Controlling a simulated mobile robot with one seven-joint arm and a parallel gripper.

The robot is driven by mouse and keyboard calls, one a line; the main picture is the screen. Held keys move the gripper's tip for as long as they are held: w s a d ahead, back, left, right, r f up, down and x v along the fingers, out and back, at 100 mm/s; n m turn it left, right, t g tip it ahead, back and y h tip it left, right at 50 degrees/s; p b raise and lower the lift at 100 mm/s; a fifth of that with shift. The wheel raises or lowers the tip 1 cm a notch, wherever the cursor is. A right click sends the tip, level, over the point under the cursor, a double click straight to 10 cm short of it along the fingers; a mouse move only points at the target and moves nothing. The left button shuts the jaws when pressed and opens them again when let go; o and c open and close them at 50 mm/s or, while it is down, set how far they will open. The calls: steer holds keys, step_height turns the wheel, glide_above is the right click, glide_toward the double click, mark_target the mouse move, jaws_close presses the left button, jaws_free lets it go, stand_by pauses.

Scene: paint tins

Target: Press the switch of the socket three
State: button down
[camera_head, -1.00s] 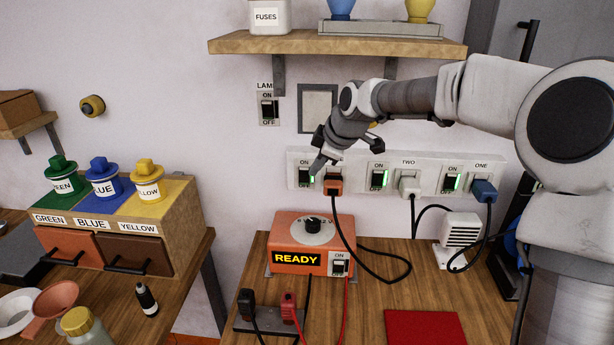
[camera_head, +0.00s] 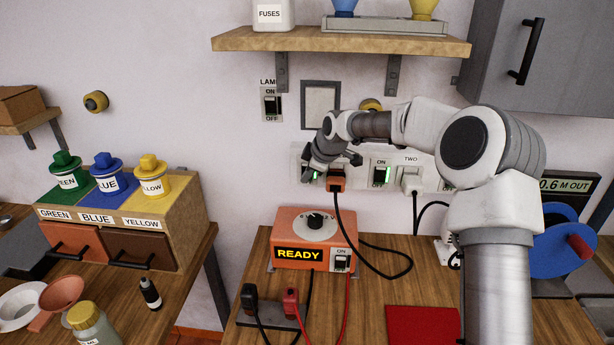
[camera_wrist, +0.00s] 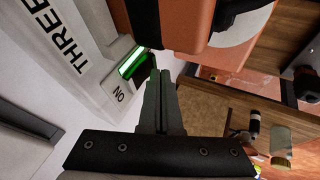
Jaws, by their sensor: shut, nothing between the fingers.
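Socket three is the leftmost socket on the white wall strip (camera_head: 400,162); its label THREE (camera_wrist: 60,38) shows in the wrist view. Its switch (camera_wrist: 131,62) glows green beside the ON mark (camera_wrist: 119,97). An orange plug (camera_head: 336,182) sits in this socket, right of the switch, and fills the top of the wrist view (camera_wrist: 185,25). My gripper (camera_head: 308,177) is shut and empty at the switch, covering most of it in the head view. In the wrist view my fingertips (camera_wrist: 158,74) are right beside the switch; I cannot tell whether they touch it.
An orange READY box (camera_head: 314,240) stands on the bench below. A shelf (camera_head: 340,42) is above. The lamp switch (camera_head: 271,104) is on the wall up left.

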steer(key=shift+w+f, duration=0.1)
stand_by(0.3)
steer(key=shift+w+b, duration=0.15)
steer(key=shift+b, duration=0.5)
steer(key=shift+r+t+p, duration=0.3)
steer(key=shift+r+p, duration=0.25)
steer(key=shift+r, duration=0.35)
